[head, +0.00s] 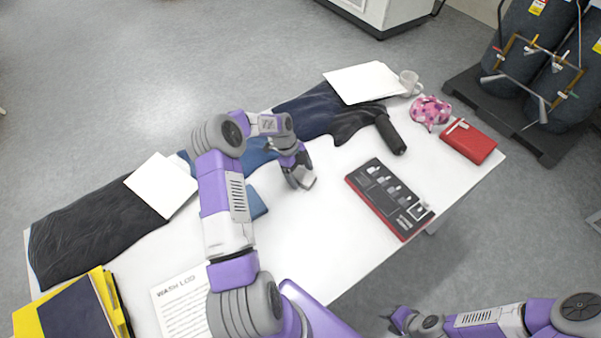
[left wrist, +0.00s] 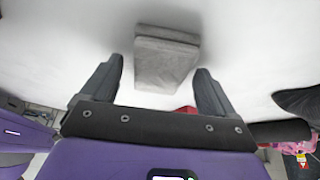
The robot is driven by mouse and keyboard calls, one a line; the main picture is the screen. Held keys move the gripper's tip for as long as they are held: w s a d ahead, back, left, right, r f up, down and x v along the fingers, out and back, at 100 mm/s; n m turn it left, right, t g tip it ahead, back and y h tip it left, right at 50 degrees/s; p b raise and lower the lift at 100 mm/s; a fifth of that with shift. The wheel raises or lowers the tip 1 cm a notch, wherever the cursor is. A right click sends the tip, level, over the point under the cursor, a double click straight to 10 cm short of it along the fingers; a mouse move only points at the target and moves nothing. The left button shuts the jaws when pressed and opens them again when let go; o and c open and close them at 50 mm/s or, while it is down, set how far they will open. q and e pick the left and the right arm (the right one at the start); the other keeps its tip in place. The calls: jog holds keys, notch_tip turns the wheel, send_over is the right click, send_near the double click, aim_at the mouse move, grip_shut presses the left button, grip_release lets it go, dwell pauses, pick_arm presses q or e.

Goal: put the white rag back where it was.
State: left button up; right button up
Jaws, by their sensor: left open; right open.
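A small folded pale grey-white cloth (left wrist: 167,60), which looks like the white rag, lies on the white table just ahead of my left fingers. My left gripper (head: 300,180) is open over the middle of the table. In the left wrist view its two fingers (left wrist: 157,88) stand either side of the cloth's near end, with gaps on both sides. In the head view I cannot clearly separate the cloth from the gripper. My right gripper (head: 396,322) is open and empty, low at the bottom, off the table's front edge.
Dark garments with white sheets (head: 162,186) (head: 364,82) lie along the back. A red-edged board (head: 390,198), black cylinder (head: 391,134), pink cloth (head: 430,112), mug (head: 409,83) and red box (head: 468,142) are right. A paper (head: 182,305) and yellow folder (head: 72,308) are front left.

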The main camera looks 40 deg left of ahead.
pick_arm(q)
jog(key=p+v, duration=0.1)
jog(key=v, duration=1.1)
jog(key=shift+r, duration=0.15)
